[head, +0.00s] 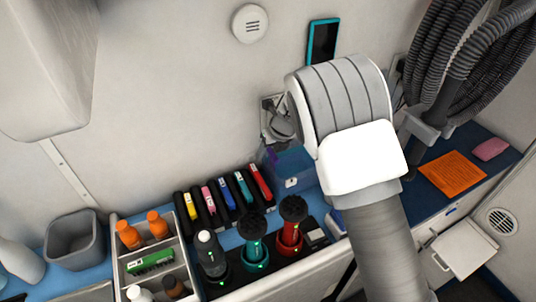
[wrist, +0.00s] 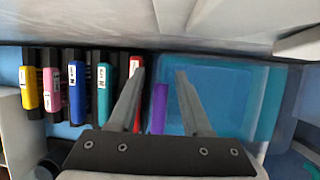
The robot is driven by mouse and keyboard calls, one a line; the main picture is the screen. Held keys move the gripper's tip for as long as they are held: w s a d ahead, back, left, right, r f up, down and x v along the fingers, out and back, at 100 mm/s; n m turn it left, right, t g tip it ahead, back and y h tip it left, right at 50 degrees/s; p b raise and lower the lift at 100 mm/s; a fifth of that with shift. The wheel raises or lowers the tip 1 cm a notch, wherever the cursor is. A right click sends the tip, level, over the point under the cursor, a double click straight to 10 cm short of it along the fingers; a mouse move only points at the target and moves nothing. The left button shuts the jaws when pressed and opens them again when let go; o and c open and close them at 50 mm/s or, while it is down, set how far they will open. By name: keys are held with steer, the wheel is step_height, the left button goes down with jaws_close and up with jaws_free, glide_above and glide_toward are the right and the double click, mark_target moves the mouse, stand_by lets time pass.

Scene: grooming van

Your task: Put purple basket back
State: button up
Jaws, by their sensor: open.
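A narrow purple piece (wrist: 158,108), perhaps part of the purple basket, shows between my fingers in the wrist view. Its full shape cannot be told. My gripper (wrist: 159,74) is open, with one finger by the red-handled clipper piece (wrist: 136,68) and the other over a translucent blue bin (wrist: 230,90). I cannot tell whether either finger touches anything. In the head view, a purple patch (head: 270,158) shows at the blue bin (head: 293,165) by the back wall. My arm hides part of that area, and my fingers are not clear there.
Several colour-marked clippers (head: 228,194) stand in a row left of the bin. A bottle caddy (head: 118,245) and grey bin (head: 50,240) are left. An orange sheet (head: 452,174) lies right.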

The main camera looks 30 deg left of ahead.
steer(key=v, duration=1)
steer(key=shift+r+p, duration=0.15)
steer(key=shift+p, duration=0.25)
steer(key=shift+s+d+r, duration=0.15)
steer(key=shift+d+r, duration=0.25)
steer(key=shift+r, duration=0.2)
steer(key=s+d+r+n+t, duration=0.1)
steer(key=s+d+r+n, duration=0.2)
steer(key=d+r+n, duration=0.55)
steer(key=s+d+r+n, duration=0.3)
steer(key=d+r, duration=0.3)
steer(key=d, duration=0.6)
steer(key=s+d+n+t+h, duration=0.2)
steer(key=s+d+n+h, duration=0.2)
steer(key=s+d+n, duration=1)
steer(key=s+d+r, duration=0.1)
steer(key=s+d, duration=0.2)
steer(key=s, duration=0.1)
steer(key=shift+d+t, duration=0.3)
